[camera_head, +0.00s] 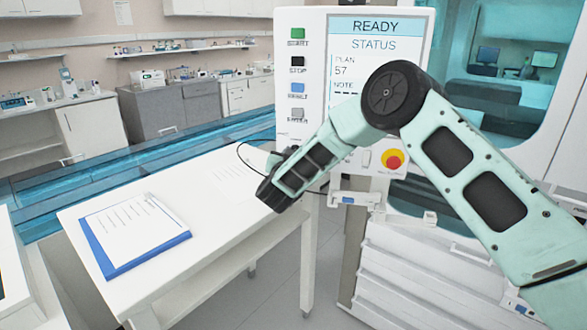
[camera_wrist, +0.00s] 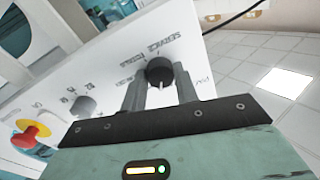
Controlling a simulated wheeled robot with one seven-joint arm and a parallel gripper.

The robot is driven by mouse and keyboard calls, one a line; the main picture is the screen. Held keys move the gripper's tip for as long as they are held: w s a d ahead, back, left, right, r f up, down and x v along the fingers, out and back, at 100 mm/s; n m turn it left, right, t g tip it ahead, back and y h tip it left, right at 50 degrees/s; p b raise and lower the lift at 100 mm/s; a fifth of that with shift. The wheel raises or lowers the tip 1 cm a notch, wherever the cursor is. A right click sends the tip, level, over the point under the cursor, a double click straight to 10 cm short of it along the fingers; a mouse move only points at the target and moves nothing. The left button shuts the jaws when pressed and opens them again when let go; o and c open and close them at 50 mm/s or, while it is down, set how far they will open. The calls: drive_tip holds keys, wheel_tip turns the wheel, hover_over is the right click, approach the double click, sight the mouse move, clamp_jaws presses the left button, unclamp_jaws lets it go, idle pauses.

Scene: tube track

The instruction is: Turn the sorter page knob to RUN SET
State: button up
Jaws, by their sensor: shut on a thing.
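In the wrist view, a dark round knob (camera_wrist: 160,69) with a light pointer mark sits on the white control panel (camera_wrist: 110,62). My gripper (camera_wrist: 160,88) has one finger on each side of the knob and is shut on it. Grey lettering stands around the knob, tilted and too blurred to read fully, so I cannot tell which setting the pointer is on. In the head view my arm covers this part of the panel, and the gripper fingers and knob are hidden. The screen (camera_head: 375,45) reads READY, STATUS, PLAN 57 and NOTE.
A second, grey knob (camera_wrist: 87,106) and a red stop button on yellow (camera_wrist: 27,137) lie left of my gripper in the wrist view. A white table (camera_head: 220,225) with a blue clipboard (camera_head: 110,265) stands left of the panel. Several panel buttons run beside the screen.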

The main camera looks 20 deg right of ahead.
drive_tip(key=shift+a+f+m+h+b, duration=0.1)
drive_tip(key=shift+m+h+b, duration=0.2)
drive_tip(key=shift+m+b, duration=4.65)
drive_tip(key=shift+f+m+h+b, duration=0.1)
drive_tip(key=shift+m+h+b, duration=0.2)
drive_tip(key=shift+m+b, duration=4.6)
drive_tip(key=n+b, duration=0.4)
drive_tip(key=shift+r, duration=0.1)
drive_tip(key=o, duration=1)
